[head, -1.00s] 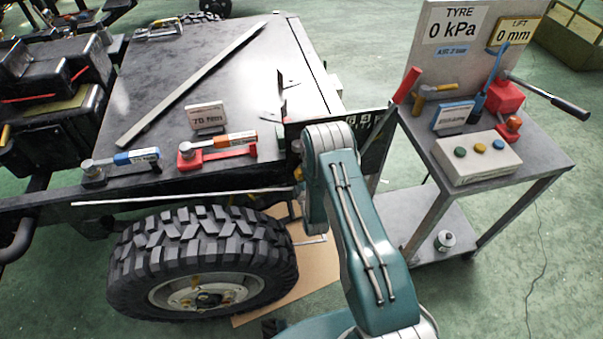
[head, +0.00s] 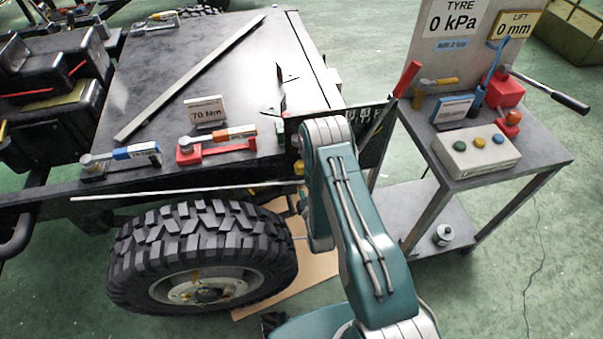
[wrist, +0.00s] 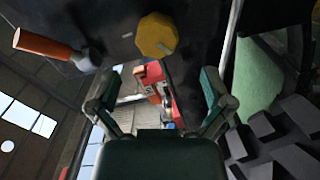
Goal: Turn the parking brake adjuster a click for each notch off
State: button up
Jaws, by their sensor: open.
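A yellow faceted knob (wrist: 157,35) with a pale mark on its face sits on a dark surface at the top of the wrist view. I take it to be the adjuster. A small yellow part (head: 298,168) shows beside my arm in the head view. My gripper (wrist: 157,78) is open and empty, its two fingers spread below the knob in the picture and apart from it. In the head view my arm hides the gripper. A red-handled lever (head: 407,79) rises beside a dark panel with pale markings (head: 368,131), partly hidden by my arm.
The tyre (head: 205,250) stands close to my arm. An orange-handled tool (wrist: 45,43) is left of the knob in the wrist view. Torque tools lie on the chassis plate (head: 225,75). A trolley (head: 545,160) with buttons and signs stands at right.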

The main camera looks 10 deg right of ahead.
jog(key=s, duration=0.4)
jog(key=shift+s, duration=0.3)
jog(key=w+r+m+g, duration=0.2)
jog(key=w+r+m, duration=0.15)
jog(key=r, duration=0.65)
jog(key=w+r+m+g, duration=0.2)
jog(key=w+r, duration=0.2)
jog(key=r, duration=0.5)
jog(key=s+r+m+g, duration=0.55)
jog(key=s+r, duration=0.85)
jog(key=r, duration=0.3)
jog(key=s+r+m+g, duration=0.1)
jog(key=s+r+m, duration=0.1)
jog(key=s, duration=0.7)
jog(key=s+r+m+g, duration=0.2)
jog(key=s, duration=0.6)
jog(key=shift+s+d+r, duration=0.15)
jog(key=shift+s+r, duration=0.2)
